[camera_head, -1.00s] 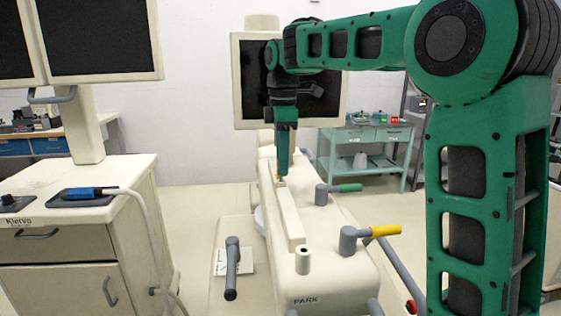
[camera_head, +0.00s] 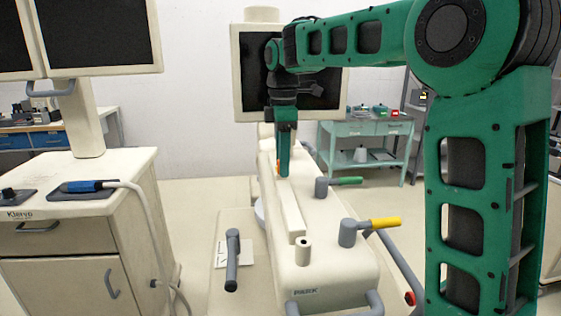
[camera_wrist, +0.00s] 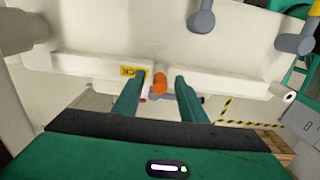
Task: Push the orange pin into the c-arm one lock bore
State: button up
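The orange pin (camera_wrist: 159,82) stands out of the cream c-arm housing (camera_wrist: 230,85), just right of a yellow lock label (camera_wrist: 133,73). In the wrist view my gripper (camera_wrist: 159,78) is open, with one green finger on each side of the pin and a gap on both sides. In the head view my gripper (camera_head: 284,174) points down at the long cream ridge, and a bit of orange shows at its left edge. The lock bore is not visible; how deep the pin sits cannot be told.
Grey levers with green (camera_head: 349,181) and yellow (camera_head: 385,223) grips rise from the housing, right of my gripper. A dark grey handle (camera_head: 232,260) is at its left. A cream cabinet (camera_head: 75,225) stands at the left, a green table (camera_head: 365,128) behind.

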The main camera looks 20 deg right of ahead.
jog(key=shift+r, duration=0.15)
notch_tip(320, 180, up, 9)
jog(key=shift+w+f, duration=0.1)
jog(key=shift+w, duration=0.05)
jog(key=shift+r, duration=0.85)
